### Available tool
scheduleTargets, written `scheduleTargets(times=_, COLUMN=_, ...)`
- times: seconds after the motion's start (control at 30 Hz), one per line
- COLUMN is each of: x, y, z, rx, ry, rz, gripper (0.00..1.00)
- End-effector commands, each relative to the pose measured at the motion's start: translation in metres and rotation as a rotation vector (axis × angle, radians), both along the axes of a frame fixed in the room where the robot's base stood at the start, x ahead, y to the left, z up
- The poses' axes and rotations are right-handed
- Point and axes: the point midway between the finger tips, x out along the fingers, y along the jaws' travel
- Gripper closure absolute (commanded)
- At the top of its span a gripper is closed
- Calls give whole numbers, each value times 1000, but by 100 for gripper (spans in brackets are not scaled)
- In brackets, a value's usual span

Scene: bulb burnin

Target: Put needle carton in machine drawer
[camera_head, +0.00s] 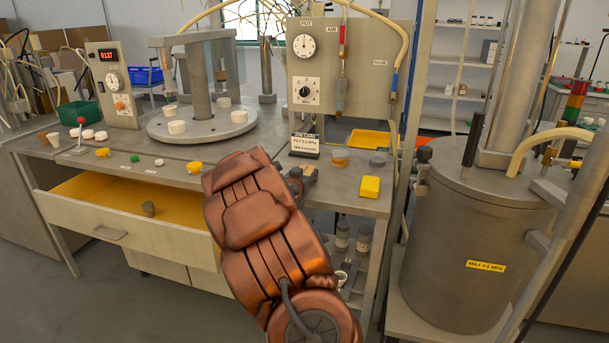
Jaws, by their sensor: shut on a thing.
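The machine drawer (128,234) is pulled open at the left below the bench top. My gripper (298,182) is at the bench's front edge, right of the drawer, mostly hidden behind my copper-coloured arm. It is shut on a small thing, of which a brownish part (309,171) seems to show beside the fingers. I cannot tell whether this is the needle carton.
A round turntable (202,127) with white caps is at the back. Small yellow pieces lie along the front. A large steel tank (480,250) stands at the right.

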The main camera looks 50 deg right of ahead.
Motion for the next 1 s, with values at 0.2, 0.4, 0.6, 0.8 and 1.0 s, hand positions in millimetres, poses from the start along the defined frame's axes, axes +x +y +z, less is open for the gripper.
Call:
scheduleTargets(times=0.2, x=0, y=0, z=-1, rx=0, ry=0, rz=0, gripper=78)
scheduleTargets(times=0.4, x=0, y=0, z=-2, rx=-1, ry=0, rz=1, gripper=38)
scheduleTargets(times=0.6, x=0, y=0, z=-2, rx=0, ry=0, rz=0, gripper=24)
scheduleTargets(times=0.8, x=0, y=0, z=-2, rx=0, ry=0, rz=0, gripper=24)
scheduleTargets(times=1.0, x=-1, y=6, z=2, rx=-1, ry=-1, rz=1, gripper=24)
